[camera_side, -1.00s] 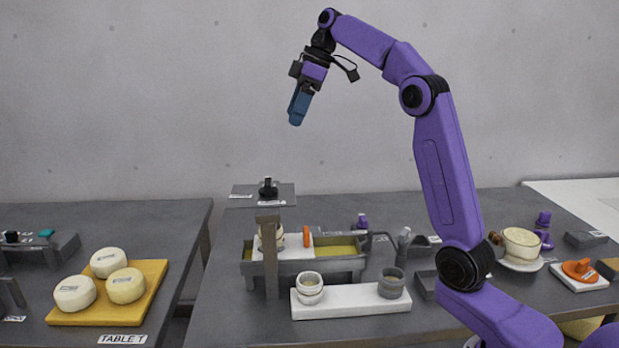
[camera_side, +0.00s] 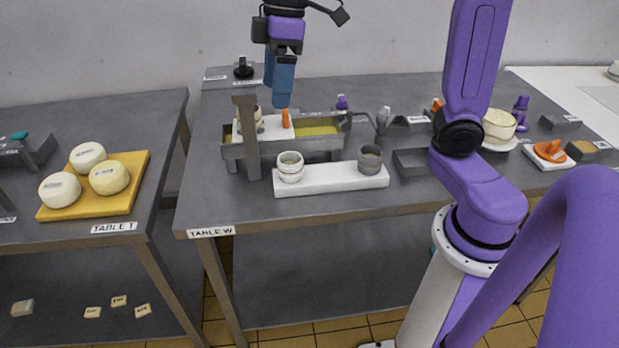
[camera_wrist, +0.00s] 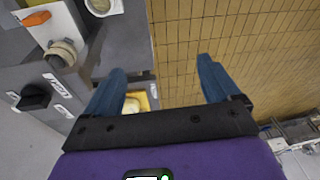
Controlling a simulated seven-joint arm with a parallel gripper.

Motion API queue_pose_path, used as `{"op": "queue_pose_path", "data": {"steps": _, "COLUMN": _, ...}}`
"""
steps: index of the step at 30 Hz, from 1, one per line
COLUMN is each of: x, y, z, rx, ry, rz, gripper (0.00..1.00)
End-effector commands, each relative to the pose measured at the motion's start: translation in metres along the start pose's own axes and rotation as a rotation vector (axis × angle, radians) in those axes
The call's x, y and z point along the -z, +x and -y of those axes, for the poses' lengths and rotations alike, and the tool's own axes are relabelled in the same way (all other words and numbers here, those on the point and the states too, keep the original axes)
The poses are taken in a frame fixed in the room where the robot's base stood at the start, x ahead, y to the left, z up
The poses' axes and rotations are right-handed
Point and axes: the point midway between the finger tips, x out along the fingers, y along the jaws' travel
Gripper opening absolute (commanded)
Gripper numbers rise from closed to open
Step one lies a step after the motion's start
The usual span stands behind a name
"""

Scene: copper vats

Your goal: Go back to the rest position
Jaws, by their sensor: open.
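My gripper (camera_side: 281,88) hangs in the side view above the left end of the trough on table W, with its blue fingers pointing down. In the wrist view my gripper (camera_wrist: 161,68) shows its two fingers spread wide apart, with nothing held between them. Tiled floor and part of a yellow board with a pale cheese lie far below the gap. In the side view the fingertips overlap the back of the trough (camera_side: 332,142), close to an orange handle (camera_side: 285,118). I cannot tell the exact height above them. No rest position is marked in view.
A post (camera_side: 246,140) and a raised plate with a black knob (camera_side: 243,70) stand beside the trough. A white block (camera_side: 330,180) carries two cups in front. Table T holds cheeses on a yellow board (camera_side: 120,200).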

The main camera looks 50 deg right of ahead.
Motion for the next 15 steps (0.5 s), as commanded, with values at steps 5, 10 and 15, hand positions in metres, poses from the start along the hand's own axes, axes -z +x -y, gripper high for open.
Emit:
{"op": "queue_pose_path", "data": {"steps": 5, "x": -0.040, "y": 0.033, "z": 0.050, "rx": -0.008, "ry": -0.050, "rz": 0.055, "gripper": 0.89}}
{"op": "queue_pose_path", "data": {"steps": 10, "x": -0.086, "y": 0.062, "z": 0.087, "rx": -0.025, "ry": -0.100, "rz": 0.096, "gripper": 0.89}}
{"op": "queue_pose_path", "data": {"steps": 15, "x": -0.136, "y": 0.087, "z": 0.113, "rx": -0.045, "ry": -0.156, "rz": 0.128, "gripper": 0.89}}
